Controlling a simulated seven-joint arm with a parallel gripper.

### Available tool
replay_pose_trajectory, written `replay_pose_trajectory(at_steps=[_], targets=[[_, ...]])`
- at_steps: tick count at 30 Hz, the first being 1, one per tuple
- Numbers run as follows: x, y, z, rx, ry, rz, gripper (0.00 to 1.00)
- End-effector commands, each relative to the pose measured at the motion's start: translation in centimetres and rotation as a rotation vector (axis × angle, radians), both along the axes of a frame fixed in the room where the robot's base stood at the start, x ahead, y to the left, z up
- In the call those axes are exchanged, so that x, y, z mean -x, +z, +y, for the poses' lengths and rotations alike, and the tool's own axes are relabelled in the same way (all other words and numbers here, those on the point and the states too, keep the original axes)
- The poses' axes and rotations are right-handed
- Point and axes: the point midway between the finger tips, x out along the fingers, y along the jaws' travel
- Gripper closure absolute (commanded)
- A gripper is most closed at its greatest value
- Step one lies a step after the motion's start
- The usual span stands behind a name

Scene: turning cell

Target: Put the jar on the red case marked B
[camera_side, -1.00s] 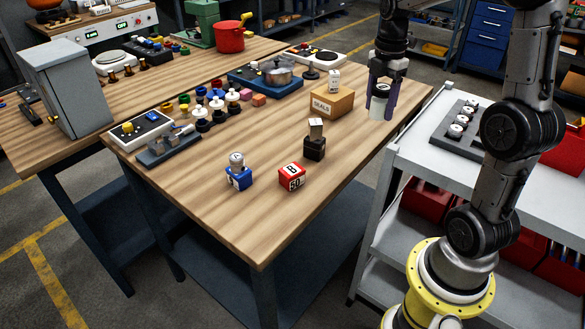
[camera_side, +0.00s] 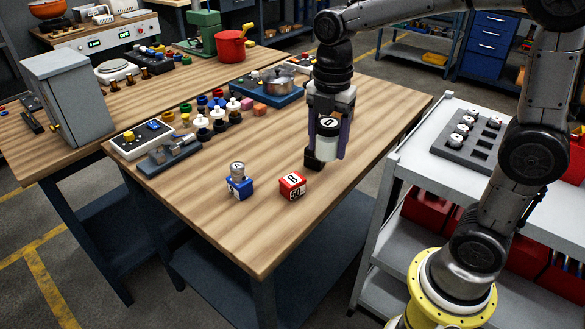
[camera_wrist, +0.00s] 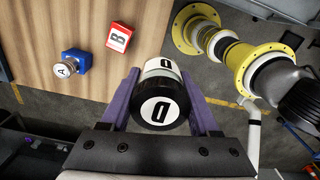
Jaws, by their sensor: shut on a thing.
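My gripper (camera_side: 328,150) is shut on a white jar (camera_side: 329,141) with a dark lid and holds it above the wooden table. The jar's lid (camera_wrist: 159,110) fills the space between the purple fingers in the wrist view. The red case (camera_side: 292,186), marked B and 50, sits on the table to the lower left of my gripper in the side view. The red case (camera_wrist: 119,37) also shows in the wrist view, up and left of the jar. Its top is bare and apart from the jar.
Bobbins and a hotplate are farther back. The table front (camera_side: 262,240) is clear.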

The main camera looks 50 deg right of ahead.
Motion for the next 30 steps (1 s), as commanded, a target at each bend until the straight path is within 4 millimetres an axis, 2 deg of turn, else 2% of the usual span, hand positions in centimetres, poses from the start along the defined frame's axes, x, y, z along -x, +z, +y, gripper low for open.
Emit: replay_pose_trajectory(at_steps=[5, 12, 21, 25, 30], targets=[[-4.1, -1.9, 0.0, 0.000, -0.001, 0.002, 0.98], [-7.1, -5.7, 0.0, 0.000, -0.001, 0.002, 0.98], [-9.0, -7.9, 0.0, 0.000, -0.001, 0.001, 0.98], [-8.8, -9.8, 0.0, 0.000, -0.001, 0.002, 0.98], [-8.8, -10.7, 0.0, 0.000, -0.001, -0.002, 0.98]])
